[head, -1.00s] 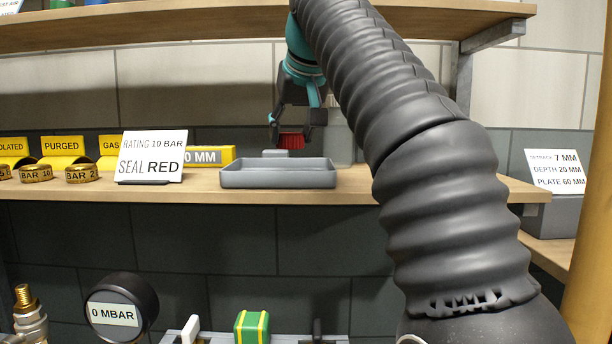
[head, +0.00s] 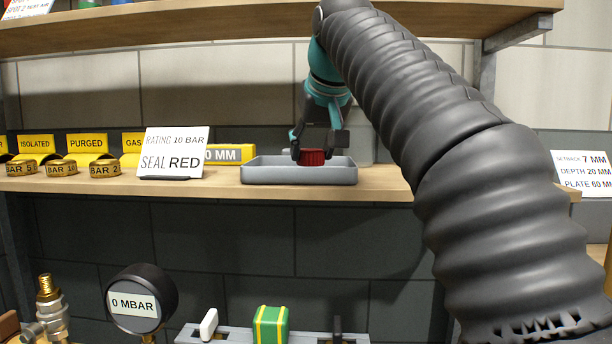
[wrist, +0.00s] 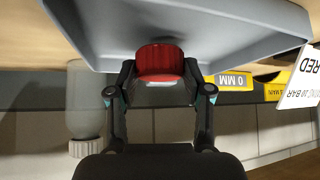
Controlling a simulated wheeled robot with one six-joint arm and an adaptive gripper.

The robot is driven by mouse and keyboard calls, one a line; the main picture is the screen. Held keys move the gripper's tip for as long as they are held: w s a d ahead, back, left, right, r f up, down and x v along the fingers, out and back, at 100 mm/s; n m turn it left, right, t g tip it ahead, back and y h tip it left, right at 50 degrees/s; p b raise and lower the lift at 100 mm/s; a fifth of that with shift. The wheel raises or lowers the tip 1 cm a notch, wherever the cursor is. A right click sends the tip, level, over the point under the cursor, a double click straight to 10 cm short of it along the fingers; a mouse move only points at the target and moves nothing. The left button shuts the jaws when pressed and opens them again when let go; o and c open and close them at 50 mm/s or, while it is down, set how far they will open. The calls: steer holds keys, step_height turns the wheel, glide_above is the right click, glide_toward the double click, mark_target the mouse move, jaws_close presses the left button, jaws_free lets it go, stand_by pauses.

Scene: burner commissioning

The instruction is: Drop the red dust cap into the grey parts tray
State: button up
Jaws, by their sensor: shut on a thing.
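The red dust cap (head: 312,157) is held between the fingers of my gripper (head: 314,158). The cap is over the grey parts tray (head: 298,176), low down, with its lower edge near the tray's rim in the head view. In the wrist view the red cap (wrist: 160,63) sits between the two fingertips of my gripper (wrist: 158,80), and the grey tray (wrist: 95,35) spreads behind it. I cannot tell whether the cap touches the tray floor. No other thing shows inside the visible part of the tray.
A white sign (head: 172,152) reading "SEAL RED" and a yellow block (head: 228,153) stand left of the tray on the wooden shelf (head: 215,186). Several brass caps (head: 62,168) sit further left. A translucent container (wrist: 84,100) shows in the wrist view.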

steer(key=o, duration=1.1)
steer(key=shift+r, duration=0.1)
steer(key=v, duration=0.7)
steer(key=shift+s, duration=0.2)
steer(key=shift+d, duration=0.1)
